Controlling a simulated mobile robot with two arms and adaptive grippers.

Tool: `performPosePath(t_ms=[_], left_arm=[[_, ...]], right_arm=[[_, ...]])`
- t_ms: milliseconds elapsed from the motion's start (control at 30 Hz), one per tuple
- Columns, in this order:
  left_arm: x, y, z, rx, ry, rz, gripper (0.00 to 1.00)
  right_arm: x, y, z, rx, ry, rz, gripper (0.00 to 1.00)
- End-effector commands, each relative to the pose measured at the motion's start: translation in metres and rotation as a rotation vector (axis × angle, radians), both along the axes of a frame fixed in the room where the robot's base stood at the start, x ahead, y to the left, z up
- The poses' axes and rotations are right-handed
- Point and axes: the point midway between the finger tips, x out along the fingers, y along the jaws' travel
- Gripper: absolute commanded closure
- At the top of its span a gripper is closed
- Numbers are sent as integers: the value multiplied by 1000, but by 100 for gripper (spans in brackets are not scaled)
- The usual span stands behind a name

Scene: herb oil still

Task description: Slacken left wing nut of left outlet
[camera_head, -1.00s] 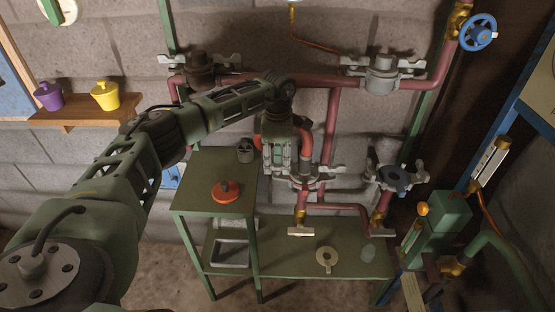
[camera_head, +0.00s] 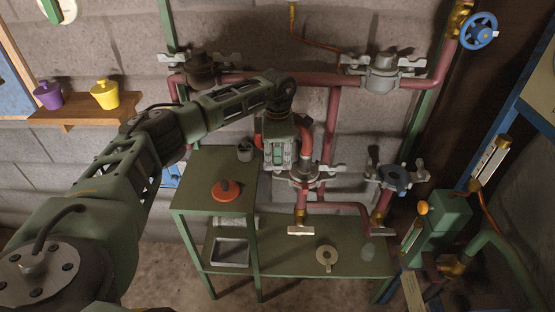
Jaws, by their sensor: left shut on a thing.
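The left outlet (camera_head: 305,175) is a grey flanged fitting on the red pipework, with a wing nut (camera_head: 336,170) showing on its right side. My left arm reaches in from the left, and my left gripper (camera_head: 282,170) points down at the outlet's left side. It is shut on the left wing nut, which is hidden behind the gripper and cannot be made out. A second outlet (camera_head: 394,178) with a dark blue middle and grey wing nuts stands to the right. My right gripper is not in view.
A green stand (camera_head: 188,193) holds a red-orange lidded part (camera_head: 226,190) and a small grey cup (camera_head: 245,152). A lower green bench (camera_head: 290,259) holds a beige ring (camera_head: 326,259). Red pipes (camera_head: 331,125) run close behind the gripper. Two upper fittings carry wing nuts too.

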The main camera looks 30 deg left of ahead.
Motion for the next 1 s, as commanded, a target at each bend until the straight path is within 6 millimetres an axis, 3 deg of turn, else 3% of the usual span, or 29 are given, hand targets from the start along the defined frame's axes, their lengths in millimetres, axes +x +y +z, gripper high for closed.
performPosePath(t_ms=[1000], left_arm=[[2, 1, 3, -1, -5, 914, 100]], right_arm=[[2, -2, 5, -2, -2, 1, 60]])
